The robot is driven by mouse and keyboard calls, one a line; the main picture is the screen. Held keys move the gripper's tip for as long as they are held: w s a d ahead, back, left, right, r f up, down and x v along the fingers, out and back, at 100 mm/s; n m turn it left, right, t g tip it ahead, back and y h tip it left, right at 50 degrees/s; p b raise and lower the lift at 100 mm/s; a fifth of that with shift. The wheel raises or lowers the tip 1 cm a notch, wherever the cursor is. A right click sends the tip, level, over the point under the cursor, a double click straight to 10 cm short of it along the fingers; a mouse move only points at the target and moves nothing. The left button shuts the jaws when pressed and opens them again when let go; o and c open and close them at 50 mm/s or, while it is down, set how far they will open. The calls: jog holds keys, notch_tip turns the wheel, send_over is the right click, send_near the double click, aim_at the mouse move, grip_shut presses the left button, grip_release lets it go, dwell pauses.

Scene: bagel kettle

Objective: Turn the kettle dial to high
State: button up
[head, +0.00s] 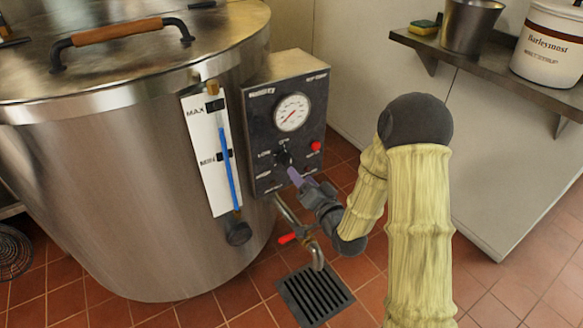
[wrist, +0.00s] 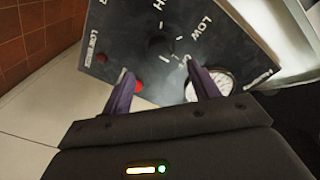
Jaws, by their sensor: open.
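The kettle (head: 110,170) is a large steel vessel at the left of the head view. A dark control box (head: 262,110) is mounted on its right side. The black dial (head: 284,158) sits on the box face below the gauge. In the wrist view the dial (wrist: 160,46) is a dark round knob just beyond my fingertips, with "LOW" lettering to its right. Which mark it points to I cannot tell. My gripper (head: 296,178) is open in front of the dial. In the wrist view its purple fingers (wrist: 158,68) are spread, with the dial between and beyond their tips.
A round gauge (head: 292,112) and a red button (head: 315,146) flank the dial closely. A blue level tube (head: 229,165) stands left of the box. A pipe with a red-handled valve (head: 287,239) is below, above a floor drain (head: 315,294). A shelf (head: 480,66) is at upper right.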

aim_at(291, 163)
jog(key=b+x, duration=0.1)
jog(key=x, duration=0.6)
jog(key=shift+w, duration=0.1)
jog(key=c, duration=1)
